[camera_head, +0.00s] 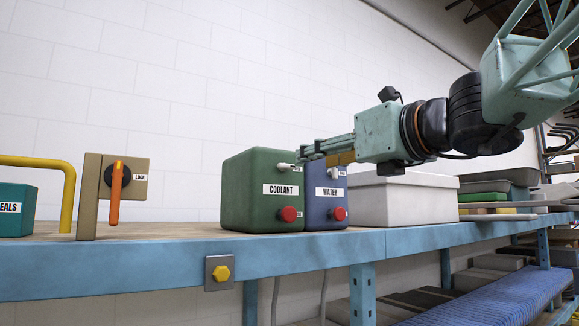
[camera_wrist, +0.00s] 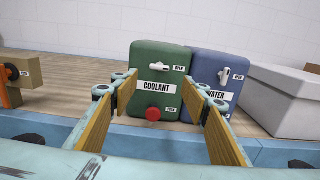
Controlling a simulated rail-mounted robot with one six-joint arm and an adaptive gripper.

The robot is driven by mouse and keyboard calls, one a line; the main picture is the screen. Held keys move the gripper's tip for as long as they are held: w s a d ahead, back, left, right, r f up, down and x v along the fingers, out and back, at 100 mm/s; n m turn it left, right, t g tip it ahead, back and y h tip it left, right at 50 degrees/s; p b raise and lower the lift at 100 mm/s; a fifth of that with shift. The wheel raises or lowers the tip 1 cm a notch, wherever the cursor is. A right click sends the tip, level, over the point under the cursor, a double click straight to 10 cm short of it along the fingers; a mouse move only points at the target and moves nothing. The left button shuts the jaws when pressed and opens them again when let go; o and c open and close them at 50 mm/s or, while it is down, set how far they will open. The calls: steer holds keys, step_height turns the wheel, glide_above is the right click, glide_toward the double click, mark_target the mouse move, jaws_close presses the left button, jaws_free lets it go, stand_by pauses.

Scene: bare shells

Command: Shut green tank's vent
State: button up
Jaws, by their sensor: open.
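The green tank (camera_head: 250,205), labelled COOLANT, stands upright on the blue-edged shelf. It also shows in the wrist view (camera_wrist: 145,108). A small white lever (camera_wrist: 160,66) near its top front, beside an OPEN label, looks like the vent; its handle lies roughly sideways. It shows small in the head view (camera_head: 285,166). A red round knob (camera_wrist: 153,114) sits low on the same front. My gripper (camera_wrist: 165,92) is open and empty, its fingers apart and pointing at the tank front. In the head view my gripper (camera_head: 308,152) partly covers the tanks' upper edges.
A blue WATER tank (camera_head: 325,203) with a similar white lever and red knob stands close at the right. A lidded pale box (camera_head: 402,202) is farther right. A lock panel with an orange handle (camera_head: 115,198) and a yellow rail (camera_head: 68,185) stand left. Shelf between panel and tank is clear.

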mark_target(288, 166)
steer(key=shift+p+x, duration=0.5)
steer(key=shift+x, duration=5.8)
steer(key=shift+c, duration=0.2)
steer(key=c, duration=0.8)
